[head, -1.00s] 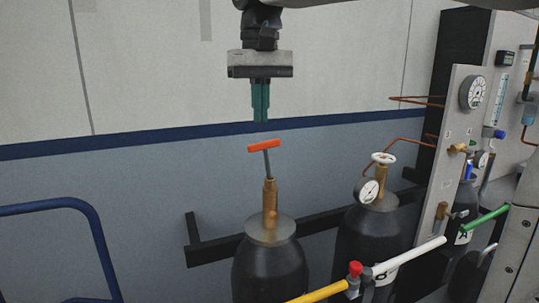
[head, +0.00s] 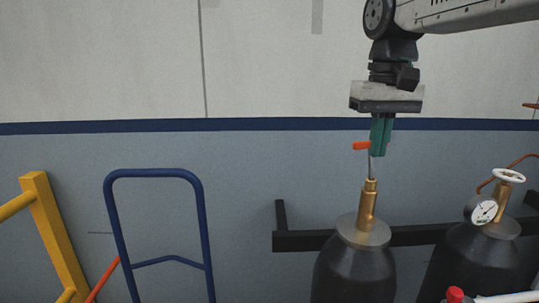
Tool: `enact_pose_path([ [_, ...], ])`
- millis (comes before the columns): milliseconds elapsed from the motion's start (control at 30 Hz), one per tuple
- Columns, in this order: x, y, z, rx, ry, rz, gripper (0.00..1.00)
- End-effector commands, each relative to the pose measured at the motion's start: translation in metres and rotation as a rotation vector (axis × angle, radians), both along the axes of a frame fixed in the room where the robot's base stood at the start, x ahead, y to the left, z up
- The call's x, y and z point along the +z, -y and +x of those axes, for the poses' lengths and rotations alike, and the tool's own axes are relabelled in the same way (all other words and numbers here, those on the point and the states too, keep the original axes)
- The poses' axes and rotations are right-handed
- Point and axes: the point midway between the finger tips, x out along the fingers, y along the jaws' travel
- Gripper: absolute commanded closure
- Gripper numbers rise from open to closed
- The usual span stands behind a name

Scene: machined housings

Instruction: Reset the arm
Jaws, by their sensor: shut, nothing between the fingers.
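My gripper (head: 378,152) points straight down with its green fingers together and nothing between them. It is in front of the wall, in the right half of the head view. The fingers overlap part of a small orange handle (head: 361,146) on a thin stem. The stem rises from the brass valve (head: 369,205) of a dark gas cylinder (head: 354,277). The right part of the handle is hidden behind the fingers. I cannot tell whether they touch it.
A second dark cylinder (head: 468,268) with a gauge (head: 484,211) and a white handwheel (head: 508,175) stands at the right. A black rail (head: 300,241) runs behind the cylinders. A blue tubular frame (head: 109,225) and a yellow post (head: 56,235) stand at the left.

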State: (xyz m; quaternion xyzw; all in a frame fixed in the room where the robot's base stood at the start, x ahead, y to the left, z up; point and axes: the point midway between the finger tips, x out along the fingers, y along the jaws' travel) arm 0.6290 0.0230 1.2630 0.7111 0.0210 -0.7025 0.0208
Motion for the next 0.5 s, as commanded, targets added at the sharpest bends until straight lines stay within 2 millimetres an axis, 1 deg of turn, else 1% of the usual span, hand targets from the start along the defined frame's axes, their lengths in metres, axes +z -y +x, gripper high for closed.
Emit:
enact_pose_path([
  [33,-0.019,0.008,-0.024,0.000,0.004,0.000,1.00],
  [167,-0.072,0.026,-0.084,0.002,0.023,0.000,1.00],
  [200,-0.088,0.031,-0.103,0.000,0.030,0.001,1.00],
  [300,-0.126,0.041,-0.147,-0.010,0.046,0.000,1.00],
  [400,-0.154,0.048,-0.181,-0.024,0.059,0.000,1.00],
  [500,-0.168,0.052,-0.201,-0.041,0.070,0.000,1.00],
])
